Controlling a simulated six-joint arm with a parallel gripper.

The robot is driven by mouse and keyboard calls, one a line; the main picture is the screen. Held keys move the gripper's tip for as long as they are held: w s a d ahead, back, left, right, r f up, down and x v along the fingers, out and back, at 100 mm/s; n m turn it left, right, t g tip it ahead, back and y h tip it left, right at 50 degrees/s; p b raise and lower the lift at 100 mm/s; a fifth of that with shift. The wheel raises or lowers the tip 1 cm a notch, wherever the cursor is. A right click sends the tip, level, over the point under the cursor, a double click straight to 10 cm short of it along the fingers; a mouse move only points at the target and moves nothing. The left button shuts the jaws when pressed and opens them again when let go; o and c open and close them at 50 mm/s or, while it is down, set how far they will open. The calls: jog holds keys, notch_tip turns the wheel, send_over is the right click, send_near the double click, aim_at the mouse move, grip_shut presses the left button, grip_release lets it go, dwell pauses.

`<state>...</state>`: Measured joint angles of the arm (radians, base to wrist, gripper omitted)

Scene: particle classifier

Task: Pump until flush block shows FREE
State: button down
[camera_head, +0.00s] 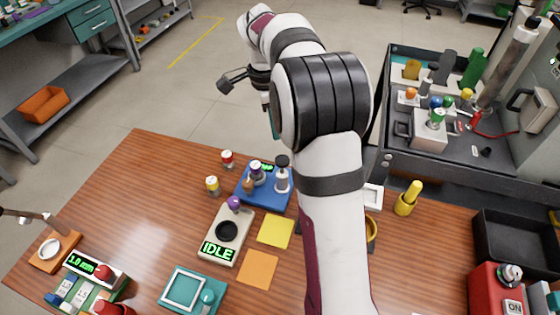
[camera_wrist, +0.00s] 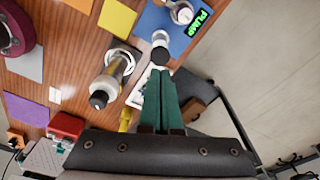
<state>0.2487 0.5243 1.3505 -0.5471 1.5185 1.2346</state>
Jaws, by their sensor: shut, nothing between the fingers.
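The flush block is a blue base (camera_head: 267,198) on the wooden table, with a green-lit display (camera_head: 266,167) at its far edge. In the wrist view the display reads PUMP (camera_wrist: 199,22). A pale cylinder with a dark top (camera_head: 282,176) stands at the base's right side. In the wrist view a pale post with a dark knob (camera_wrist: 160,54) stands just beyond my fingertips. My gripper (camera_wrist: 160,78) has teal fingers, closed together and empty. It appears close to the knob; contact cannot be told. In the head view the gripper is mostly hidden behind my arm.
A red-topped vial (camera_head: 227,159) and a yellow-topped vial (camera_head: 212,186) stand left of the block. A device reading IDLE (camera_head: 217,251) and a yellow square (camera_head: 275,231) lie nearer. In the wrist view a dark-tipped cylinder (camera_wrist: 113,76) is left of my fingers.

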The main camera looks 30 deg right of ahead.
aim_at(279, 159)
jog(key=shift+d+f, duration=0.1)
jog(key=shift+f, duration=0.1)
jog(key=shift+s+d+f, duration=0.1)
jog(key=shift+d+f, duration=0.05)
jog(key=shift+f, duration=1.55)
jog(key=shift+s+d+f, duration=0.1)
jog(key=shift+d+f, duration=0.05)
jog(key=shift+f, duration=1.55)
jog(key=shift+w, duration=0.1)
notch_tip(279, 159, down, 3)
jog(key=shift+f, duration=0.2)
jog(key=a, duration=0.2)
jog(key=w+a+r, duration=0.1)
